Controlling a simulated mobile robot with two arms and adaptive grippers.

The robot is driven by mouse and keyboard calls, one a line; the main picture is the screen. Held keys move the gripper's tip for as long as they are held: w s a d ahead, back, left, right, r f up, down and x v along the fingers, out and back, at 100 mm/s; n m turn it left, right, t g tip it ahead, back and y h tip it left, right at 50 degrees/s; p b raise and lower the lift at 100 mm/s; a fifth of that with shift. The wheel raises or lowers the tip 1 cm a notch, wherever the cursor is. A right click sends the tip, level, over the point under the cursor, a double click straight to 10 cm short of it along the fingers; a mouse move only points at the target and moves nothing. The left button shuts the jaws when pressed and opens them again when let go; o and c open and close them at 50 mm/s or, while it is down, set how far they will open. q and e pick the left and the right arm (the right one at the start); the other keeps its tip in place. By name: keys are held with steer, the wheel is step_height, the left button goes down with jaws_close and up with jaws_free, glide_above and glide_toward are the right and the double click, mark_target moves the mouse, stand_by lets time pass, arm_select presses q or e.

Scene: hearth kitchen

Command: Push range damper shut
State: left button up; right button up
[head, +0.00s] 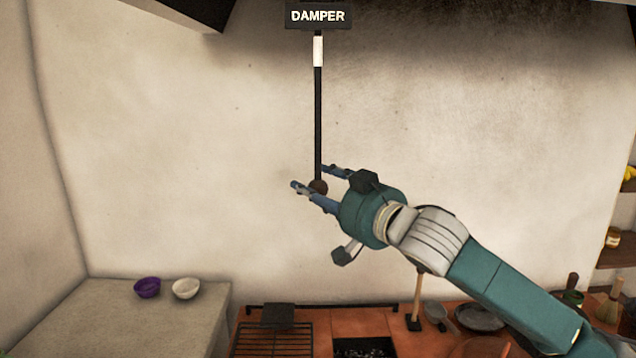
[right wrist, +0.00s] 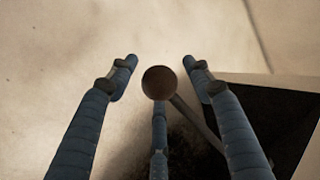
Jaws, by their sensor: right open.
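The damper is a thin black rod (head: 318,120) hanging down the wall from under a sign (head: 318,16) that reads DAMPER. A white band (head: 318,50) marks its upper part, below the sign. A round brown knob (head: 318,187) sits at its lower end; it also shows in the right wrist view (right wrist: 159,82). My right gripper (head: 315,178) is open, with its fingers on either side of the knob. In the right wrist view the knob is between the fingers, with gaps on both sides. I cannot tell whether a third finger below touches it. My left gripper is not in view.
Below are a range top with a grill rack (head: 272,340), and a pale counter (head: 130,322) with a purple bowl (head: 147,288) and a white bowl (head: 186,289). Shelves (head: 615,250) stand at the right. The wall around the rod is clear.

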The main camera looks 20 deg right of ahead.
jaws_close()
steer(key=shift+r, duration=0.2)
